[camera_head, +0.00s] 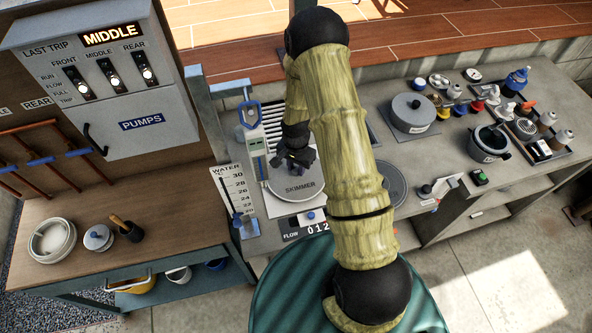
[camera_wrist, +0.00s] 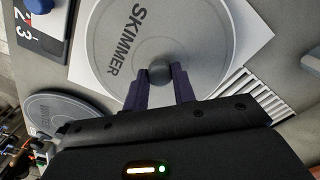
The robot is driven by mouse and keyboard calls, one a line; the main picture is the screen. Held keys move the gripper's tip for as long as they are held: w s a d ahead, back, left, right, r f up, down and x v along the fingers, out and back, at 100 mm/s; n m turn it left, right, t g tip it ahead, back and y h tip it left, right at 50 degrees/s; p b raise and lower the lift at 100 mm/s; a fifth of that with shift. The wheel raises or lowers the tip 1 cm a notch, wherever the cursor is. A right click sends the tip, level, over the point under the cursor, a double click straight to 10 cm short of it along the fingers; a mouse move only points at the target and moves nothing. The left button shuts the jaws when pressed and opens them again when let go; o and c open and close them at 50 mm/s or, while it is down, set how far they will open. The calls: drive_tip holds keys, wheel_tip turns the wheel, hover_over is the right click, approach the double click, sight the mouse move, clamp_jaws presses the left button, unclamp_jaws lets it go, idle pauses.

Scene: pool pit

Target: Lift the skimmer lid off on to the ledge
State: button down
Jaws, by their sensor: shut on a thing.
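The skimmer lid (camera_head: 297,189) is a round grey disc marked SKIMMER, on a pale square plate on the grey ledge (camera_head: 238,195). In the wrist view the lid (camera_wrist: 112,50) fills the upper middle, with a dark round knob (camera_wrist: 159,72) at its centre. My gripper (camera_wrist: 160,88) is shut on that knob, one finger on each side. In the head view my gripper (camera_head: 296,158) is over the lid, and my arm hides part of its right side. I cannot tell whether the lid is raised off its seat.
A slotted grate (camera_wrist: 265,100) lies beside the lid. A flow counter (camera_head: 305,228) and a water gauge (camera_head: 232,190) stand close by. A second round grey lid (camera_head: 397,183) lies to the right, partly behind my arm. A grey pot (camera_head: 413,112) and several small items crowd the right counter.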

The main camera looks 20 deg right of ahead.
sight(296, 169)
wheel_tip(296, 169, up, 8)
drive_tip(key=shift+r+b, duration=0.2)
drive_tip(key=shift+b, duration=1)
